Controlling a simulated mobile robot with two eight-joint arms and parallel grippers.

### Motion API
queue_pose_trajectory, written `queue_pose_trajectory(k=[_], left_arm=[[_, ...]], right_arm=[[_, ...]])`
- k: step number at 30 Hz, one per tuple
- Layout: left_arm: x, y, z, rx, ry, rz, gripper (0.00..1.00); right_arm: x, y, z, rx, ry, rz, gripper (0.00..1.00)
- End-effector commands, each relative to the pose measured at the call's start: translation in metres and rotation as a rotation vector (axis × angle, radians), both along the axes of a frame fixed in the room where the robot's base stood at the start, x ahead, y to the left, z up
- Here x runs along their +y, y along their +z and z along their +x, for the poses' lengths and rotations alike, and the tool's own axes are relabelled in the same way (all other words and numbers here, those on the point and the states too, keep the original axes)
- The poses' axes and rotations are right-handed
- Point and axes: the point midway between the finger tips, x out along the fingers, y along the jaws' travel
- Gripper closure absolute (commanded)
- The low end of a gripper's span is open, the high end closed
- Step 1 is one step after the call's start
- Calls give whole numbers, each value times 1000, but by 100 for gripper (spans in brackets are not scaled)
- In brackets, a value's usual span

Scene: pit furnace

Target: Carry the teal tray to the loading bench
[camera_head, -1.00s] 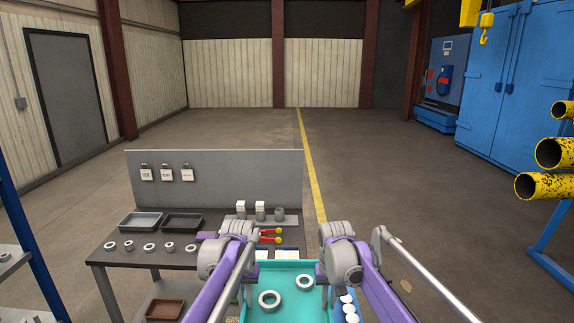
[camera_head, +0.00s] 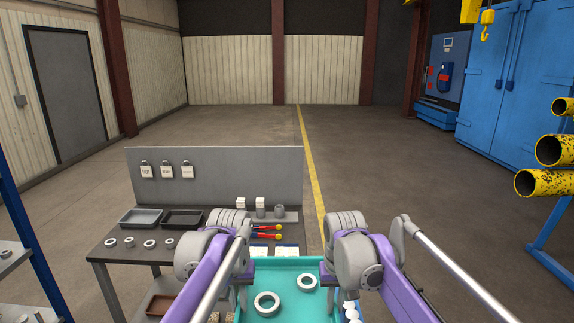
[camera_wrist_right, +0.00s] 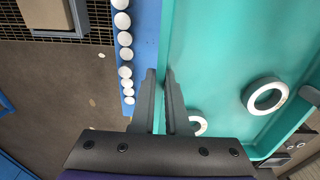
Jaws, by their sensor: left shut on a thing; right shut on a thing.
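The teal tray (camera_head: 290,264) is at the bottom centre of the head view, its near part cut off by the frame. Two grey rings lie in it, one nearer (camera_head: 267,302) and one farther (camera_head: 307,282). My left gripper (camera_head: 241,298) is at the tray's left side, shut on it, fingertips partly hidden by the arm. My right gripper (camera_head: 340,295) is at the tray's right side. In the right wrist view its fingers (camera_wrist_right: 166,82) are shut on the tray's side wall. A dark bench (camera_head: 120,247) with a grey back panel stands beyond the tray, to the left.
The bench carries two shallow trays (camera_head: 141,217), several rings, cards and red-handled tools (camera_head: 266,231). A blue strip with white discs (camera_wrist_right: 126,55) runs beside the tray. Yellow pipes (camera_head: 543,183) stick out at right. The floor right of the bench is open.

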Motion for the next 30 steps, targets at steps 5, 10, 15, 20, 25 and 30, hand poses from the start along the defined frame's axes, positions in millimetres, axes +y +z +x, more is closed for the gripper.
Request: queue_pose_trajectory(k=[5, 10, 15, 20, 25, 30], left_arm=[[-8, 3, -3, -1, -8, -14, 100], [-8, 2, -3, -1, -8, -14, 100], [-8, -8, -4, -1, -8, -14, 100], [-8, -25, -7, -1, -8, -14, 100], [-8, -46, -9, -1, -8, -14, 100], [-8, -67, -12, -1, -8, -14, 100]], right_arm=[[8, 3, -3, -1, 8, 14, 100], [8, 2, -3, -1, 8, 14, 100], [8, -8, -4, -1, 8, 13, 100], [8, -25, -7, -1, 8, 14, 100], [8, -47, -9, -1, 8, 13, 100], [8, -67, -12, -1, 8, 13, 100]])
